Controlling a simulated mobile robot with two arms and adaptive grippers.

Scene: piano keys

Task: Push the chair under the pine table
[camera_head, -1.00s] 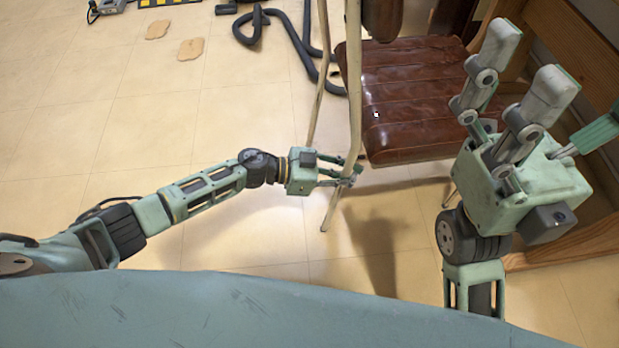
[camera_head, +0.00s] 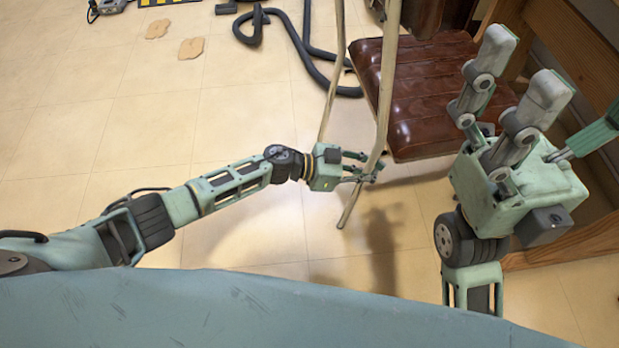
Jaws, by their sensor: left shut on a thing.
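Wooden framing (camera_head: 565,60), perhaps part of the pine table, stands to the right of the chair; I cannot tell for sure. My right gripper (camera_head: 530,85) is raised at the right with its fingers spread apart. It is empty and hides part of the seat's right side and the wood behind.
A dark corrugated hose (camera_head: 300,45) lies on the floor left of the chair. Two flat tan pieces (camera_head: 190,48) lie farther left. A grey device (camera_head: 108,7) is at the top left.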

